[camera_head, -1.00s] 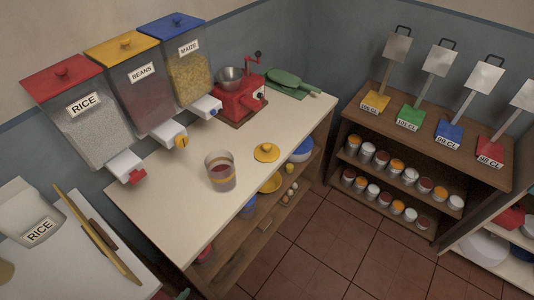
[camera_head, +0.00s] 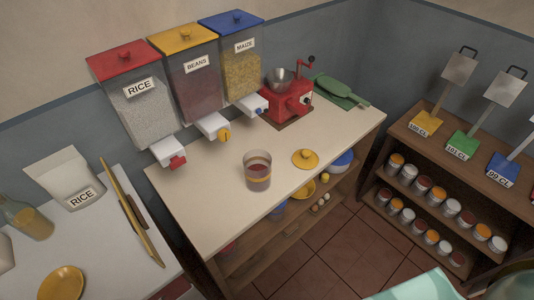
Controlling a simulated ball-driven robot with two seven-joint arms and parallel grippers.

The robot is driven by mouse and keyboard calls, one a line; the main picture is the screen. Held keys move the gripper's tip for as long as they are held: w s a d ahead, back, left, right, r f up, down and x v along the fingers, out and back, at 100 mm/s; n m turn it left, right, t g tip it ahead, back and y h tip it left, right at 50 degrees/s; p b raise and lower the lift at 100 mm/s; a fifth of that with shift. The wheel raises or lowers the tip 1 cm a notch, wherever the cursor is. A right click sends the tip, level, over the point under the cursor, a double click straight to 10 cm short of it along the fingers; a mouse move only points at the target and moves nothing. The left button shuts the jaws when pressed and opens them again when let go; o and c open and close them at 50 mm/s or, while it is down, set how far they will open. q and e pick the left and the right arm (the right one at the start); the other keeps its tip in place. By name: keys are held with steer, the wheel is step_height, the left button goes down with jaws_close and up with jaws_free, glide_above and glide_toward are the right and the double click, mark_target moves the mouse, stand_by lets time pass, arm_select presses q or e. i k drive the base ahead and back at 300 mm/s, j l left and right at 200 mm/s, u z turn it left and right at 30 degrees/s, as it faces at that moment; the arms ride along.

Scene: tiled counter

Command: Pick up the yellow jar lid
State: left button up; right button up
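The yellow jar lid (camera_head: 305,160) lies flat on the pale counter (camera_head: 215,210), near its front edge, with its small round knob facing up. A glass jar (camera_head: 257,172) with dark reddish contents and a yellowish band stands open to the left of the lid, apart from it. Neither of my grippers shows in the view.
Rice, beans and maize dispensers (camera_head: 198,85) hang above the counter's back edge. A shelf of small tins (camera_head: 430,190) is at the right. A teal and white item (camera_head: 420,287) shows at the bottom right.

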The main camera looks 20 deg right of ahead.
mark_target(305, 159)
steer(key=l+u, duration=0.35)
steer(key=i+l+u, duration=0.1)
steer(key=l+u, duration=0.65)
